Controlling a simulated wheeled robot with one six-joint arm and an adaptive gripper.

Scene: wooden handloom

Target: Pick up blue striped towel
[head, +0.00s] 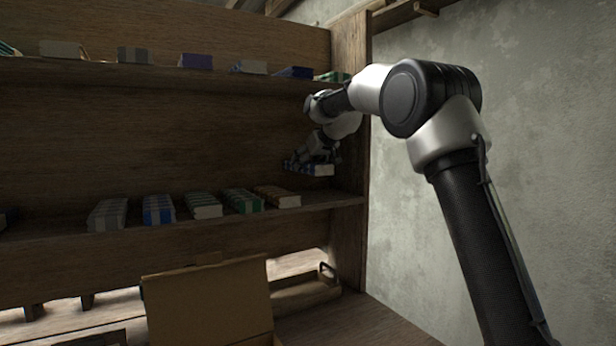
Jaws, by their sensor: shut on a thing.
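My gripper (308,161) is at the right end of the shelf unit, above the lower shelf and below the upper one. It is shut on a small folded towel (321,170) with a pale end and bluish stripes. The held towel is clear of the lower shelf. The fingers hide part of it, so its full pattern cannot be told. Another folded towel with blue and pale stripes (158,209) lies on the lower shelf, left of my gripper.
Grey (108,215), green (243,200) and brown (277,196) folded towels lie in a row on the lower shelf (327,200). More towels lie on the upper shelf (120,73). A cardboard box (208,300) stands below. The right side panel (350,60) is close to my gripper.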

